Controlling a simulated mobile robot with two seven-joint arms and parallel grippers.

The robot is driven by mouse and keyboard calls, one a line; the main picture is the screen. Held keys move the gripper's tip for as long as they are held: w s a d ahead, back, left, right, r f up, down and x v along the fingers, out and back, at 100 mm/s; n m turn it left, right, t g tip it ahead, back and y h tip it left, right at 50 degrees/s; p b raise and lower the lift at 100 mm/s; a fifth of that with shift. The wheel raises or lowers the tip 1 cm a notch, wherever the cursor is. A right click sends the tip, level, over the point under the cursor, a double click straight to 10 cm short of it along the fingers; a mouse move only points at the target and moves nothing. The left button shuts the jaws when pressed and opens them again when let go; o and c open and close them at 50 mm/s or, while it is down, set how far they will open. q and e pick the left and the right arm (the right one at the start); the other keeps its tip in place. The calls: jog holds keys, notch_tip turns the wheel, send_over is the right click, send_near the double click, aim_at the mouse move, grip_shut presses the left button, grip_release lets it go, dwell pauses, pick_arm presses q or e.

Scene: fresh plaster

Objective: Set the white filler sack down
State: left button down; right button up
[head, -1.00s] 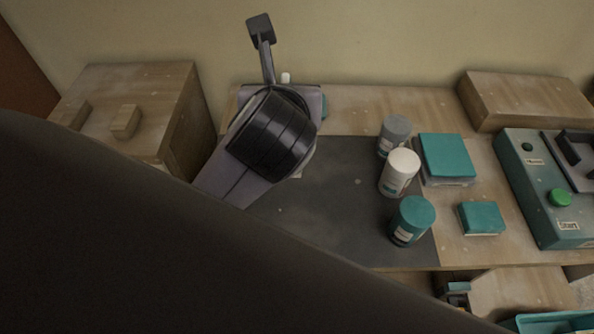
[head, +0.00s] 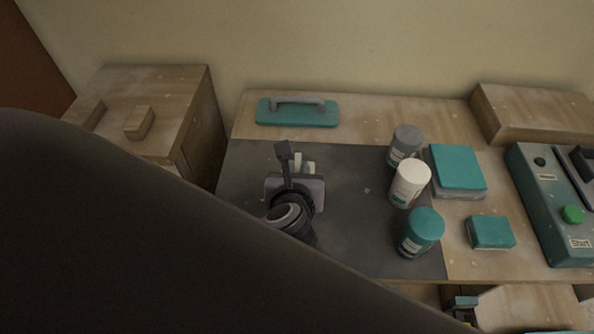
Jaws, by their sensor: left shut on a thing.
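My left gripper (head: 292,175) is over the dark mat (head: 345,160), left of the jars, and is shut on a white thing. Only small white parts of this white filler sack (head: 309,167) show beside the dark finger; the gripper and wrist hide the rest. I cannot tell whether the sack touches the mat. My right gripper is not in view.
A grey jar (head: 405,143), a white jar (head: 409,184) and a teal jar (head: 420,233) stand along the mat's right side. A teal float (head: 297,113) with a grey handle lies behind the mat. Teal boxes (head: 457,167) and a machine (head: 545,200) are further right.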

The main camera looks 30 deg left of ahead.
pick_arm(q)
jog(key=shift+f, duration=0.35)
jog(key=c, duration=1)
grip_release()
jog(key=shift+f, duration=0.1)
jog(key=shift+c, duration=0.2)
